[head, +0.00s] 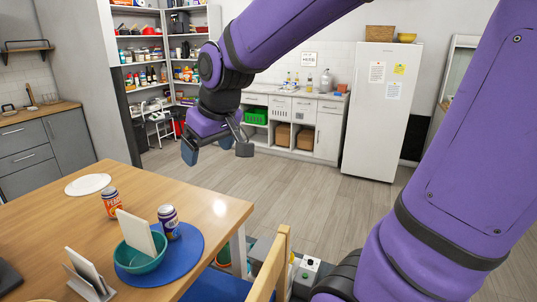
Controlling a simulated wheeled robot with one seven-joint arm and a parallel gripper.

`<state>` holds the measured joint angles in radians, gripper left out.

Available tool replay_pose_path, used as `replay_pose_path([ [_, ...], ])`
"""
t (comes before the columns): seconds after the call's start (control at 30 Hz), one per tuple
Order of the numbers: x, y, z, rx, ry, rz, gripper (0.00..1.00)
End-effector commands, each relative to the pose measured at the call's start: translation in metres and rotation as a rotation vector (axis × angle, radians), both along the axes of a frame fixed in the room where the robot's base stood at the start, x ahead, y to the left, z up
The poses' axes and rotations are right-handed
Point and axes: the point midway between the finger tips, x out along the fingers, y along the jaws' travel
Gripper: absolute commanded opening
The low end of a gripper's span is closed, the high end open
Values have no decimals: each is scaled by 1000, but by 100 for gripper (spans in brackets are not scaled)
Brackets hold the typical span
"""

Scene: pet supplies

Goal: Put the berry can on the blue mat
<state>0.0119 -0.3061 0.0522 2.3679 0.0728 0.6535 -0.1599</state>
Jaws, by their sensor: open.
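A dark blue-purple can (168,221), whose label I cannot read clearly but whose colour fits the berry can, stands upright at the back of the round blue mat (191,262); its base appears to be on the mat. A teal bowl (137,261) also sits on the mat, just left of and in front of the can, with a white flat panel (136,231) standing up in or behind it. My gripper (217,151) is open and empty, high above the floor beyond the table's far right edge, apart from the can.
An orange-red can (110,204) and a white plate (88,184) are on the wooden table (50,230). A white-panelled stand (88,273) is at the front. A wooden chair (268,268) stands by the table's right side. The table's far right corner is clear.

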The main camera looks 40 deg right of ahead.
Motion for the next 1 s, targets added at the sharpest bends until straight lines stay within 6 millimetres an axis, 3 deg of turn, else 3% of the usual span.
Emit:
replay_pose_path([
  [0.1,-40,-6,16,2,-14,-34,86],
  [0.3,-102,-15,29,11,-27,-92,86],
  [0.5,-144,-20,30,21,-33,-135,86],
  [0.7,-157,-22,28,23,-33,-150,86],
  [1.0,-157,-22,29,23,-32,-150,86],
])
